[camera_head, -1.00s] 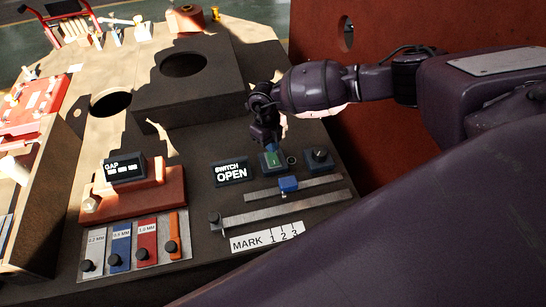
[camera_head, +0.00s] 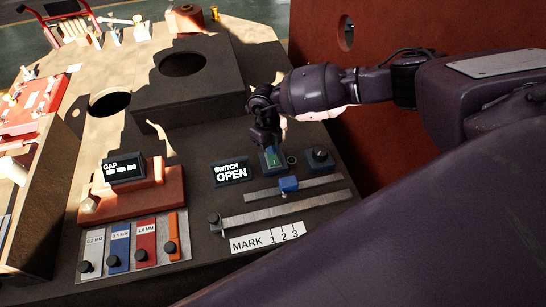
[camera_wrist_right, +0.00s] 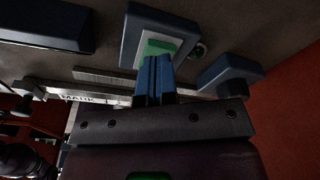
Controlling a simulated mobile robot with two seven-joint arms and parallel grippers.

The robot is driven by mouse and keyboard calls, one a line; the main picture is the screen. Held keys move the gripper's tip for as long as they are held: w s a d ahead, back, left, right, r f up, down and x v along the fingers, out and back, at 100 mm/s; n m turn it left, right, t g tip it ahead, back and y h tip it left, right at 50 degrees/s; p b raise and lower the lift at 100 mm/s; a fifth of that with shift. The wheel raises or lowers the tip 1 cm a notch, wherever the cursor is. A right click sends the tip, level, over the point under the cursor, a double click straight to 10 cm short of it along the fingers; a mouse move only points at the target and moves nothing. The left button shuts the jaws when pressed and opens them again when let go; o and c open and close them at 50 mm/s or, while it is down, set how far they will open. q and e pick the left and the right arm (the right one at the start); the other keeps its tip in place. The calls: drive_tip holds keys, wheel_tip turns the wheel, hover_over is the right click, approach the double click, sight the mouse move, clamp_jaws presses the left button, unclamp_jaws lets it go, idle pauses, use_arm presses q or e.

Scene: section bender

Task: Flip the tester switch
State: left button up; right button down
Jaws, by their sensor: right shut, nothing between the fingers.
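The tester switch (camera_head: 274,161) is a dark blue-grey box with a green rocker on the dark bench top. In the right wrist view its green rocker (camera_wrist_right: 158,47) sits in a pale frame, partly hidden behind my fingertips. My right gripper (camera_head: 270,146) is over the switch, pointing down. Its blue fingers (camera_wrist_right: 155,76) are shut with nothing between them. The tips overlap the rocker's edge in view; I cannot tell whether they touch it. A small display (camera_head: 231,173) left of the switch reads "SWITCH OPEN". My left gripper is not in view.
A dark box with a round knob (camera_head: 319,158) stands close right of the switch. A blue slider (camera_head: 288,184) on a metal rail lies in front. A GAP display (camera_head: 124,168) on a red block stands left. A red wall (camera_head: 365,150) rises at right.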

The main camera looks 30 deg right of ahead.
drive_tip(key=shift+f, duration=0.55)
drive_tip(key=shift+r, duration=0.1)
drive_tip(key=shift+r+p, duration=2.3)
drive_tip(key=shift+r, duration=1.2)
drive_tip(key=shift+f, duration=0.1)
